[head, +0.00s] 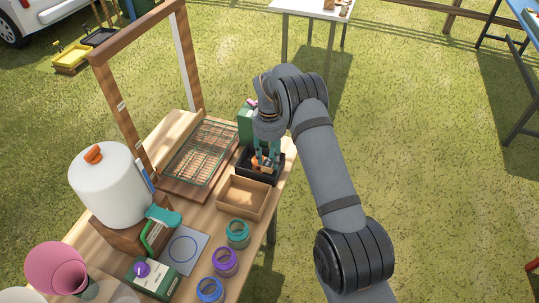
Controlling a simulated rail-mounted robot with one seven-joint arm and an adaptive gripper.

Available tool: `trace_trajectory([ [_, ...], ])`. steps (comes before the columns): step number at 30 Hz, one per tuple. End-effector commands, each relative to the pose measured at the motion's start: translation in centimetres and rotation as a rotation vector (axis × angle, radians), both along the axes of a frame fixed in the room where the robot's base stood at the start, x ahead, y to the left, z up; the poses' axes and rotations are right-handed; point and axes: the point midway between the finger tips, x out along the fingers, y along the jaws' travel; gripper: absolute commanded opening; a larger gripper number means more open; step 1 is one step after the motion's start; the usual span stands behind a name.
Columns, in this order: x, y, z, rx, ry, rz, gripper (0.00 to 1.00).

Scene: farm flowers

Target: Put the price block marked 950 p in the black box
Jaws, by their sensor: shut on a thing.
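The black box (262,178) stands near the right edge of the wooden table, just behind an open tan box. My gripper (265,159) points down over the black box, with its teal fingertips at or inside the opening. It is shut on a small block with orange and pale parts (263,165), which shows low between the fingers. The block is at the level of the box opening; I cannot tell if it touches the bottom. Its marking is too small to read, so 950 p is not confirmed. My wrist covers part of the view behind the box.
The tan box (245,207) looks empty. A wire rack (205,150) lies left of the black box, and a green carton (245,127) stands behind. Teal, purple and blue-rimmed jars (225,262) line the front right. A wooden frame (120,107) and white dispenser (108,190) rise at left.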

Motion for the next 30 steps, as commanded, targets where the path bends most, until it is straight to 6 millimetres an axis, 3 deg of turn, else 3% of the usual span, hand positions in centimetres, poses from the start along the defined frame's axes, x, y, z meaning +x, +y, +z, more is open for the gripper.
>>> trace_trajectory([
  [16,0.0,0.0,-1.0,0.0,0.0,0.001,0.19],
  [17,0.0,0.0,-1.0,0.0,0.0,0.001,0.37],
  [30,0.0,0.0,-0.9,0.0,0.0,0.001,0.6],
])
